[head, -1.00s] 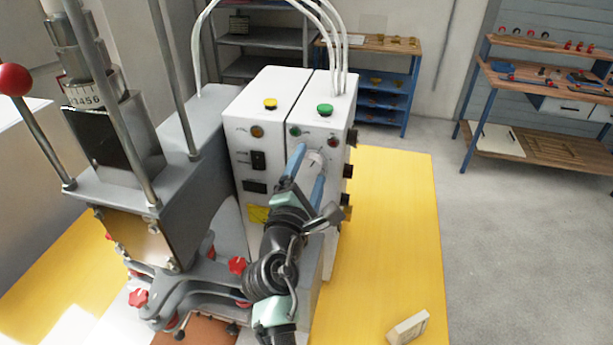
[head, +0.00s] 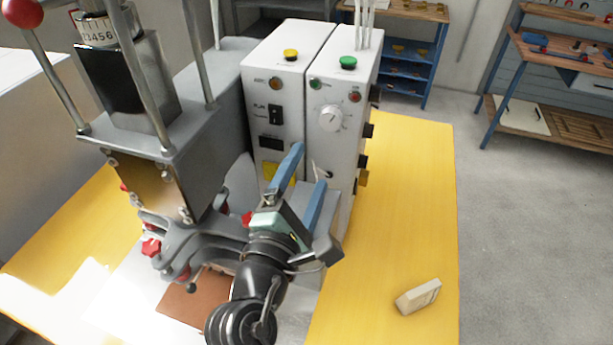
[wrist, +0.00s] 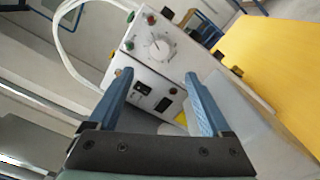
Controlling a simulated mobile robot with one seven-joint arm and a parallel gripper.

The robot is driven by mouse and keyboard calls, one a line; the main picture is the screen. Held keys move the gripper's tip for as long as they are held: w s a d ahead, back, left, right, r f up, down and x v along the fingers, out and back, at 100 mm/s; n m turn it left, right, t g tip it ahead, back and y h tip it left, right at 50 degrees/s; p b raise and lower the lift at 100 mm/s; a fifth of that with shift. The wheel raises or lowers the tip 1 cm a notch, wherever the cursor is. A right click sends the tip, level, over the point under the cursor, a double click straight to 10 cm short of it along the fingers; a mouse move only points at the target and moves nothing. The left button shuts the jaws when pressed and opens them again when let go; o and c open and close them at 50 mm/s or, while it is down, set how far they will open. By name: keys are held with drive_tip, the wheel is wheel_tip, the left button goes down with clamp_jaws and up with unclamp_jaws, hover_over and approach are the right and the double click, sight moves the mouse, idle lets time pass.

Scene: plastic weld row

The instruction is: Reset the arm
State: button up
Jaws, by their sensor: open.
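My gripper (head: 306,180) is in front of the white control boxes, with its two blue fingers apart and nothing between them. In the wrist view, my gripper (wrist: 158,92) also shows open and empty, its fingers pointing toward the control box (wrist: 150,60). In the head view, the right control box (head: 338,135) carries a dial (head: 330,118) and a green button (head: 348,62). The left control box (head: 275,110) carries a yellow button (head: 291,55). My arm hides part of the machine's base. I cannot tell whether a finger touches the box.
A grey welding machine (head: 190,170) with red knobs stands at the left, close to my arm. A small cream block (head: 418,296) lies on the yellow table (head: 390,220). The table's right side is mostly clear. Shelves and a workbench (head: 560,60) stand behind.

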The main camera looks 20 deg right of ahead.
idle(0.4)
drive_tip(key=w+a+r+m+t+y, duration=0.1)
drive_tip(key=a+r+m+t, duration=0.3)
drive_tip(key=r, duration=0.6)
drive_tip(key=a+r+m+t+y, duration=0.1)
drive_tip(key=r+m+y, duration=0.1)
drive_tip(key=r+m, duration=0.5)
drive_tip(key=s+a+r+m+t+y, duration=0.3)
drive_tip(key=s+r, duration=0.2)
drive_tip(key=r, duration=0.6)
drive_tip(key=s+a+r+m+t+y, duration=0.3)
drive_tip(key=s+r, duration=0.3)
drive_tip(key=r, duration=0.5)
drive_tip(key=shift+r+t+y, duration=0.2)
drive_tip(key=shift+t+y, duration=0.3)
drive_tip(key=shift+t, duration=0.2)
drive_tip(key=shift+f, duration=0.1)
